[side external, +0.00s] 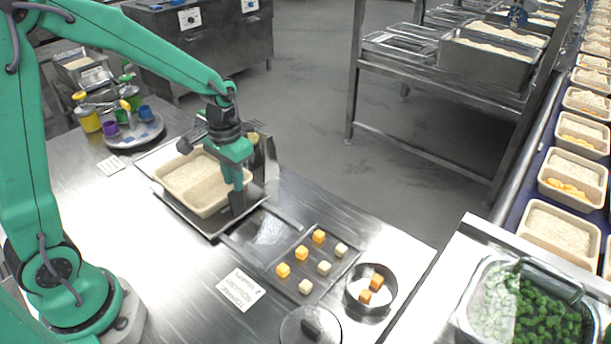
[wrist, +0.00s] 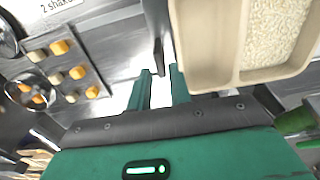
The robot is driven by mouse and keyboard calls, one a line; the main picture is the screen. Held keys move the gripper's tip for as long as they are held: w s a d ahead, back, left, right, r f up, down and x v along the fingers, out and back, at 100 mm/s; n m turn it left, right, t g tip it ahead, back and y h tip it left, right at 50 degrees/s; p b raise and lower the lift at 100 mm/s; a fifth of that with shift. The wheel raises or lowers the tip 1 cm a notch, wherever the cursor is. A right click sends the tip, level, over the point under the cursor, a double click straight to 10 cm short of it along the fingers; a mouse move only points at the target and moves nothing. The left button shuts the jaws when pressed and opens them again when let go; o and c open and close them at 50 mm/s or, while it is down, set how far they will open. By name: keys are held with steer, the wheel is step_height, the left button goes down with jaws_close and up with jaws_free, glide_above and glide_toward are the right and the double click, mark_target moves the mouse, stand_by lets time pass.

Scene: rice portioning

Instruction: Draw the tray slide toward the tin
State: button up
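The metal tray slide (side external: 206,229) carries a beige two-compartment tray (side external: 205,207) with rice; the tray also shows in the wrist view (wrist: 205,78). A dark upright piece (side external: 237,204), apparently the slide's handle, stands at the tray's near right corner. My gripper (side external: 238,184) is right above it in the side view. In the wrist view my gripper (wrist: 160,75) has its two green fingers apart, with the dark piece (wrist: 158,55) lined up with the gap. Contact cannot be told. The round tin (side external: 357,303) with orange cubes stands to the right.
A flat plate (side external: 335,257) with several orange and pale cubes lies between slide and tin. A turntable with coloured cups (side external: 133,133) stands back left. A bin of greens (side external: 525,310) is at right.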

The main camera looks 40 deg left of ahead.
steer(key=shift+f, duration=3.05)
jaws_close()
